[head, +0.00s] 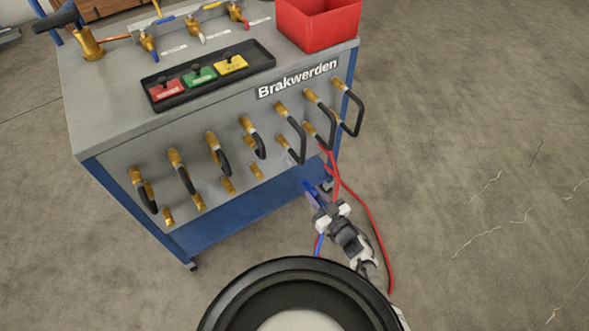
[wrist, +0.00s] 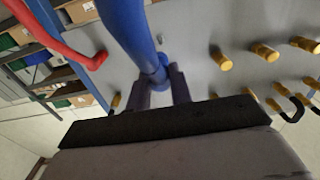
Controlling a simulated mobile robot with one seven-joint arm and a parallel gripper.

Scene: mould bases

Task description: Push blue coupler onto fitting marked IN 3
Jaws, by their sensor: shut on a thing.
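My gripper (head: 316,199) is in front of the lower right part of the cart's grey panel. It is shut on the blue coupler (head: 308,187). In the wrist view the blue coupler (wrist: 158,72) is between the fingers (wrist: 160,88), with a thick blue hose (wrist: 125,22) running up from it. Brass fittings (head: 283,143) stick out of the panel in rows; they also show in the wrist view (wrist: 221,60), right of the coupler and apart from it. I cannot read any IN 3 marking, so I cannot tell which fitting bears it.
Black looped hoses (head: 297,140) hang from the upper fittings. A red hose (head: 376,222) runs from the cart's right side to the floor near my arm. On the cart top (head: 105,105) are a black tray (head: 209,86) and a red bin (head: 318,25). Floor to the right is clear.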

